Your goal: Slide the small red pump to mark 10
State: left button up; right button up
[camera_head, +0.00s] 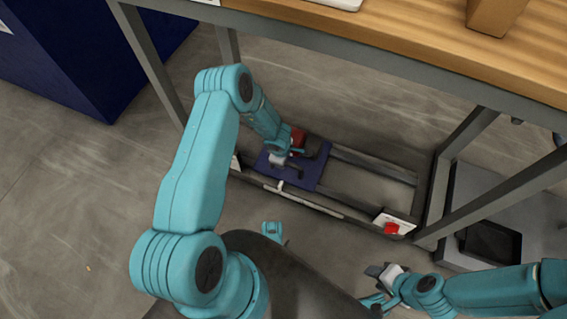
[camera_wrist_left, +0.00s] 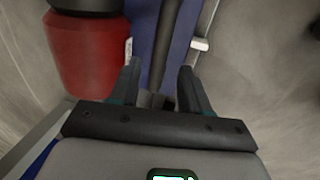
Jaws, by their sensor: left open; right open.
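The small red pump (camera_head: 298,139) sits on a blue base plate (camera_head: 313,176) on two rails under the bench, near their left end. My left gripper (camera_head: 281,160) is low over the plate, beside the pump. In the left wrist view its jaws (camera_wrist_left: 160,88) are open. The red pump body (camera_wrist_left: 88,58) is left of them there, and the blue plate (camera_wrist_left: 145,35) and a dark bar (camera_wrist_left: 177,38) lie ahead of them; I cannot tell whether they touch the bar. My right gripper (camera_head: 382,285) is open, low at the front right. Mark numbers are not readable.
A red knob (camera_head: 391,228) on a white plate is at the right end of the front rail. A white peg (camera_head: 281,185) shows at the plate's front edge. The wooden bench top (camera_head: 400,35) overhangs, with steel legs both sides. The rails right of the plate are clear.

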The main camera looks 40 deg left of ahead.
pick_arm(q)
jog(key=shift+w+a+f+b, duration=0.1)
jog(key=shift+w+f+b, duration=0.1)
jog(key=shift+f, duration=0.55)
jog(key=shift+w+f+b, duration=0.1)
jog(key=shift+f+b, duration=0.1)
jog(key=shift+f, duration=0.55)
grip_shut()
jog(key=d, duration=0.3)
jog(key=w+d, duration=0.1)
jog(key=d, duration=0.2)
jog(key=w+d, duration=0.1)
jog(key=d, duration=0.3)
jog(key=shift+w, duration=0.2)
grip_release()
jog(key=shift+a, duration=0.1)
